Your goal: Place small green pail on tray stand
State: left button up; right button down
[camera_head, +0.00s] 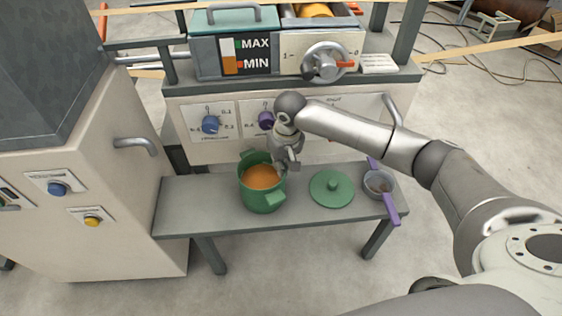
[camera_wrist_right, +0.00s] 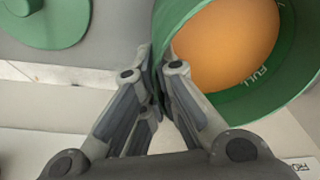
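The small green pail (camera_head: 262,199), with two side lugs and orange contents, is upright over the grey low stand (camera_head: 180,205). I cannot tell whether its base touches the top. My right gripper (camera_head: 287,163) is at the pail's right rim. In the right wrist view the fingers of this gripper (camera_wrist_right: 155,85) straddle the wall of the pail (camera_wrist_right: 295,75), one inside and one outside, close together on it. The fingertips are partly hidden. My left gripper is not in view.
A green lid (camera_head: 332,189) lies on the stand to the right of the pail. A small grey pot (camera_head: 378,184) with a purple-handled tool stands at the right end. A machine panel (camera_head: 210,140) with knobs rises behind, and a beige cabinet (camera_head: 120,200) is at left.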

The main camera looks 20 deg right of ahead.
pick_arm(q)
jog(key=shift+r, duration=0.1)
pick_arm(e)
jog(key=shift+w+a+r, duration=0.1)
jog(key=shift+r, duration=0.1)
jog(key=c, duration=2.1)
grip_release()
jog(key=shift+f, duration=0.2)
jog(key=o, duration=0.5)
jog(key=shift+c, duration=0.2)
pick_arm(q)
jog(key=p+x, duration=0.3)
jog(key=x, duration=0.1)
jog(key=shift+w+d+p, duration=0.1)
jog(key=shift+p, duration=0.25)
pick_arm(e)
notch_tip(320, 180, up, 12)
jog(key=s, duration=0.1)
jog(key=shift+s+d, duration=0.25)
jog(key=shift+d, duration=0.1)
